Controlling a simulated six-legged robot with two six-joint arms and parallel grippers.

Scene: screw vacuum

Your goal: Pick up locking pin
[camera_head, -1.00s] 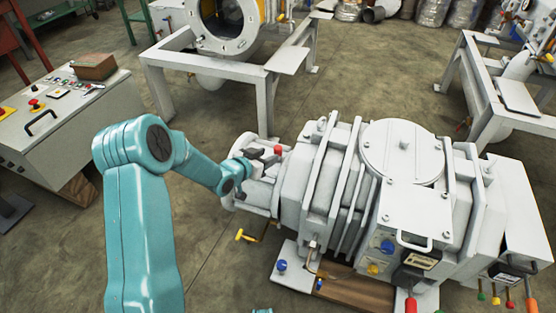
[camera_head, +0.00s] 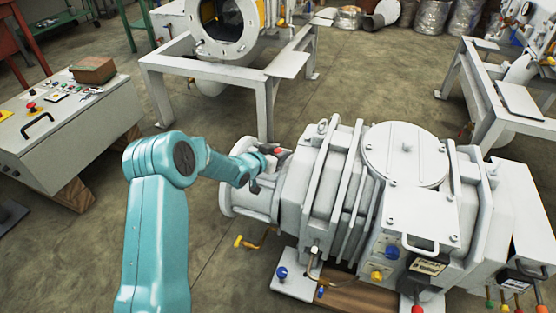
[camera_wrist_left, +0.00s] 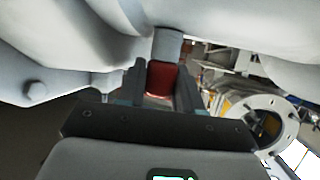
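The locking pin, with a red head, stands on the left end of the grey pump (camera_head: 404,153) in the head view. Its red head (camera_head: 284,154) shows at the tips of my left gripper (camera_head: 272,156). In the left wrist view the red head (camera_wrist_left: 162,78) lies between the two dark fingers of my left gripper (camera_wrist_left: 161,82), with a grey shaft behind it. The fingers lie close along both sides of the head; whether they press on it cannot be told. My right gripper is not in view.
A control console (camera_head: 62,128) with a brown box (camera_head: 93,70) stands at the left. A grey steel frame (camera_head: 208,77) carries a round flanged machine (camera_head: 219,27) behind the pump. Another grey frame (camera_head: 470,97) stands at the right. Floor between them is open.

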